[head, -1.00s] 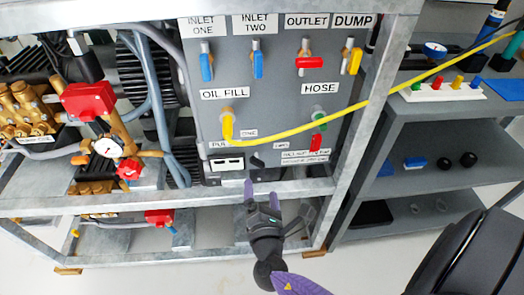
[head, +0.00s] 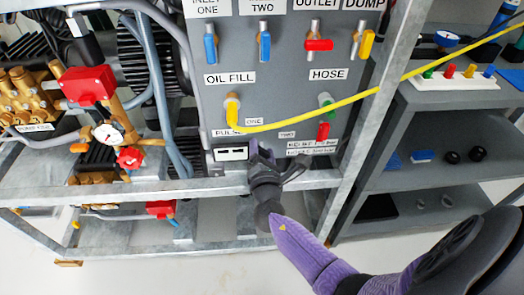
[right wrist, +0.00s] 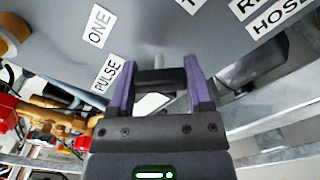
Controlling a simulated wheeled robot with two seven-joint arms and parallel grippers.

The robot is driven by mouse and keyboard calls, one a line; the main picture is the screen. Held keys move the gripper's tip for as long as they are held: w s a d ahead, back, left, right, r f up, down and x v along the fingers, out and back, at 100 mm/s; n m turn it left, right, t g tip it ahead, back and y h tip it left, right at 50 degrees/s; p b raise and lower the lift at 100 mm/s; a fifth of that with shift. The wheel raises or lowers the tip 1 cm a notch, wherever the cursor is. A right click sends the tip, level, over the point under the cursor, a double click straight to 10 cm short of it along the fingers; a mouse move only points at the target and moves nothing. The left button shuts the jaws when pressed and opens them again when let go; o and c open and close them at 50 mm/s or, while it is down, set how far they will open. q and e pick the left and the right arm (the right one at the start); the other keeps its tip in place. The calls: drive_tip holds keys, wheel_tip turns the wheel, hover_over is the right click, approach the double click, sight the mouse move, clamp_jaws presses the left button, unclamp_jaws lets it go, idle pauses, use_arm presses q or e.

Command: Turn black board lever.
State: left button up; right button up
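The black board lever (right wrist: 160,78) shows as a dark bar between the fingers in the right wrist view, low on the grey panel near the PULSE label. In the head view my gripper mostly hides it. My right gripper (head: 262,153) is at the panel's lower edge, just right of the small white display (head: 231,154). Its purple fingers (right wrist: 160,85) stand apart, one on each side of the dark bar. I cannot tell whether they touch it. My left gripper is not in view.
A yellow hose (head: 310,121) crosses the panel above my gripper. A red lever (head: 323,131) is close on the right. The metal frame rail (head: 130,192) runs just below, and a frame post (head: 370,120) stands right. Grey shelves (head: 440,130) stand beyond it.

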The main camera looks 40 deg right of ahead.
drive_tip(key=c, duration=0.6)
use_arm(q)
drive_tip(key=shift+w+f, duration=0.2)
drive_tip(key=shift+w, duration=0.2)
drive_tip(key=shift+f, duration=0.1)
use_arm(e)
drive_tip(key=shift+f, duration=0.1)
drive_tip(key=shift+f+m+b, duration=0.1)
drive_tip(key=shift+m+b, duration=0.75)
drive_tip(key=shift+m, duration=0.25)
drive_tip(key=m+b, duration=0.2)
drive_tip(key=m, duration=0.1)
drive_tip(key=shift+m+b, duration=0.55)
drive_tip(key=shift+m, duration=0.55)
drive_tip(key=shift+m+b, duration=0.3)
drive_tip(key=shift+m, duration=0.4)
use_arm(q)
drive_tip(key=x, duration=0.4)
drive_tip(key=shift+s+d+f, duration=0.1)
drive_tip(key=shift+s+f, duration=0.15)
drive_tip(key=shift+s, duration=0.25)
